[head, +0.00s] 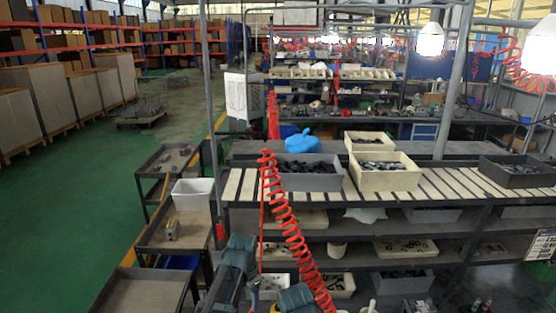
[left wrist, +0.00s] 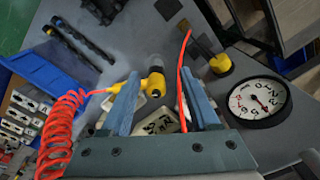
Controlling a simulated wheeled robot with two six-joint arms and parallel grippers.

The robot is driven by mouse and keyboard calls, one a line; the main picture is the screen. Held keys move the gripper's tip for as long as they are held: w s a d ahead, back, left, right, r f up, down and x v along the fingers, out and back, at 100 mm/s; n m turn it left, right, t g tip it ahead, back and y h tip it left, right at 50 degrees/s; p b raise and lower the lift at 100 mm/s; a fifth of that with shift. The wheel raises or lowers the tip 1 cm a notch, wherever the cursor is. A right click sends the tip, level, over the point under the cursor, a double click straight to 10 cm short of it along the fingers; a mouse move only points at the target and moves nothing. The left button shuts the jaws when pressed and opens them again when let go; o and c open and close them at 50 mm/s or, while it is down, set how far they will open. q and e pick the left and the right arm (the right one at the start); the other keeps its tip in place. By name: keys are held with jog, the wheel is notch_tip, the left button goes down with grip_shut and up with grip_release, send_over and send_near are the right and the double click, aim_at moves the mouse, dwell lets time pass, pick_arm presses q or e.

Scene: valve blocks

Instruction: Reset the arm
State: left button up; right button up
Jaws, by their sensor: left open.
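My left gripper (left wrist: 160,74) is open, its two blue fingers spread apart in the left wrist view. It is above a grey work surface (left wrist: 140,30), and I see nothing clamped between the fingers. A yellow tool-like part (left wrist: 155,84) and a white item with dark print (left wrist: 160,122) show in the gap, below or beyond the fingers. In the head view, teal parts of my arm show at the bottom centre; the fingertips cannot be made out there. My right gripper is not seen.
A red coiled hose (head: 290,230) hangs close to my arm; a red coil also shows in the left wrist view. A round dial (left wrist: 259,102) lies at right and a blue bin (left wrist: 45,72) at left. A roller rack with a beige bin (head: 385,179) stands ahead. Green floor is open at left.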

pick_arm(q)
jog(key=s+a+n, duration=0.8)
jog(key=s, duration=0.6)
jog(key=s+d+f+m+y+b, duration=0.1)
jog(key=s+d+f+m+b, duration=0.3)
jog(key=d+f+b, duration=0.7)
notch_tip(320, 180, down, 4)
jog(key=b, duration=0.4)
jog(key=shift+g, duration=0.4)
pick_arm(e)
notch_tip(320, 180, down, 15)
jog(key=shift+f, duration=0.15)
pick_arm(q)
jog(key=shift+s+d+f, duration=0.1)
jog(key=shift+s, duration=0.05)
